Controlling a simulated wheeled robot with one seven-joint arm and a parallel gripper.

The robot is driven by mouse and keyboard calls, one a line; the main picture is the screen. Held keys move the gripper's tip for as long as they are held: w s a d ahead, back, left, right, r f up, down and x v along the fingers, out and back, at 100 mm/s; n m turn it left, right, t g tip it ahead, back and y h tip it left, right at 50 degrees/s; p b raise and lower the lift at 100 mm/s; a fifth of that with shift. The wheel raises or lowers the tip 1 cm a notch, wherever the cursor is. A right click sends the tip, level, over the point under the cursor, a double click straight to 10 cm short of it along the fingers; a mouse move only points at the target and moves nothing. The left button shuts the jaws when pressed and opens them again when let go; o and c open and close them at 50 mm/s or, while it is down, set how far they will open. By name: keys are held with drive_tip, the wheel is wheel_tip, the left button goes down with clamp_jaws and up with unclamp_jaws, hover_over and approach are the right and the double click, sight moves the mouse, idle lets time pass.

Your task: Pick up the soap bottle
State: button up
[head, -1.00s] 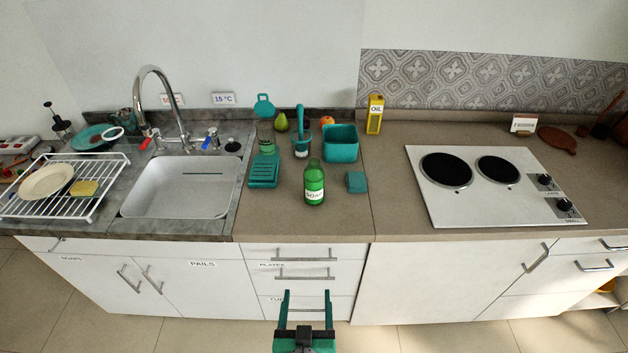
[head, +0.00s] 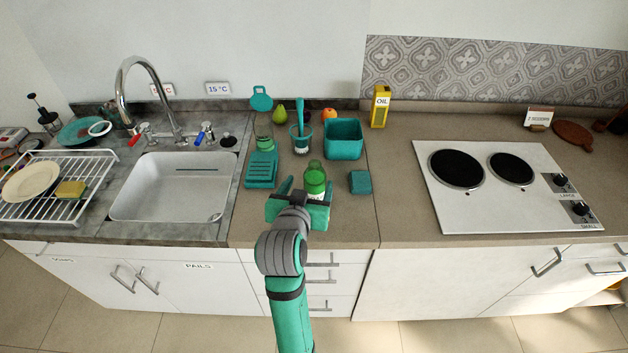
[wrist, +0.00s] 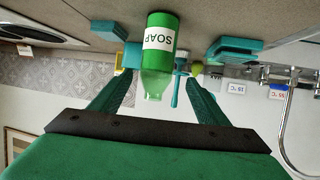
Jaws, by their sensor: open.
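The green soap bottle (head: 315,178) stands upright on the counter between the sink and the stove. Its lower part is hidden behind my gripper in the head view. In the wrist view the bottle (wrist: 160,48) appears upside down, with its white SOAP label facing me, in the space between my two fingers. My gripper (head: 306,188) is open at the counter's front part, with one finger to the left of the bottle and the other near its right side. The fingers also show in the wrist view (wrist: 158,90). I cannot tell whether either finger touches the bottle.
A teal soap dish (head: 261,170) lies left of the bottle and a small teal block (head: 360,182) lies right of it. The counter right of the block is clear.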

sight(312, 183)
drive_tip(key=x, duration=0.5)
drive_tip(key=shift+s+d, duration=0.1)
drive_tip(key=shift+d, duration=0.05)
drive_tip(key=shift+s+f+x, duration=0.1)
drive_tip(key=shift+f+x, duration=0.1)
drive_tip(key=shift+x, duration=0.7)
drive_tip(key=shift+s+f+x, duration=0.1)
drive_tip(key=shift+f+x, duration=0.1)
drive_tip(key=shift+x, duration=0.65)
drive_tip(key=shift+s+f+x, duration=0.1)
drive_tip(key=shift+f+x, duration=0.1)
drive_tip(key=shift+x, duration=0.7)
drive_tip(key=shift+d, duration=0.15)
drive_tip(key=c, duration=1.4)
